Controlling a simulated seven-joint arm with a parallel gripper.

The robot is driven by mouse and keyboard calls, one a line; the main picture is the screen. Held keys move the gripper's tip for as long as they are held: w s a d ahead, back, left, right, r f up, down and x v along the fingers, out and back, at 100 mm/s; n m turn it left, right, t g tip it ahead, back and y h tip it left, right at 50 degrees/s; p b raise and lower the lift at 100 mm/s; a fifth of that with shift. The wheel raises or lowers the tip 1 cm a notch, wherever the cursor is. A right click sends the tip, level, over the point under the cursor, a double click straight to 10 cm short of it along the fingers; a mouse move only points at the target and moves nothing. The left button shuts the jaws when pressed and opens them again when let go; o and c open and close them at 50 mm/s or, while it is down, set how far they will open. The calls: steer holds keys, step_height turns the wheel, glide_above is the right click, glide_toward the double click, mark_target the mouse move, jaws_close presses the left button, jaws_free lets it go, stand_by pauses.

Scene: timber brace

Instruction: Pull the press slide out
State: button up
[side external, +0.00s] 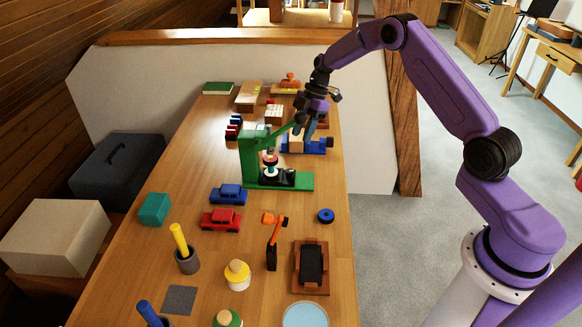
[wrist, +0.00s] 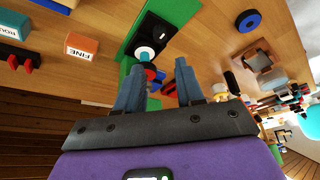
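The green press (side external: 251,156) stands on the table with its green base (side external: 304,182) towards the right. The black press slide (side external: 288,178) lies on that base; it also shows in the wrist view (wrist: 150,38). A white ring piece (side external: 269,170) with a red part above it is at the slide's left, under the press head. A green lever rises to the right from the press top. My gripper (side external: 304,130) is above and behind the slide, near the lever's upper end. In the wrist view my gripper (wrist: 160,66) has its fingers apart, with nothing clearly held between them.
A blue vise-like tool (side external: 318,146) stands just behind the press. Blue and red toy cars (side external: 228,194) are in front of it. A blue ring (side external: 325,215) lies to the front right. Table between the base and the ring is clear.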

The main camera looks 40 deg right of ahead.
mark_target(290, 171)
steer(key=x, duration=1.2)
steer(key=shift+a+f, duration=0.15)
steer(key=shift+f, duration=0.1)
jaws_close()
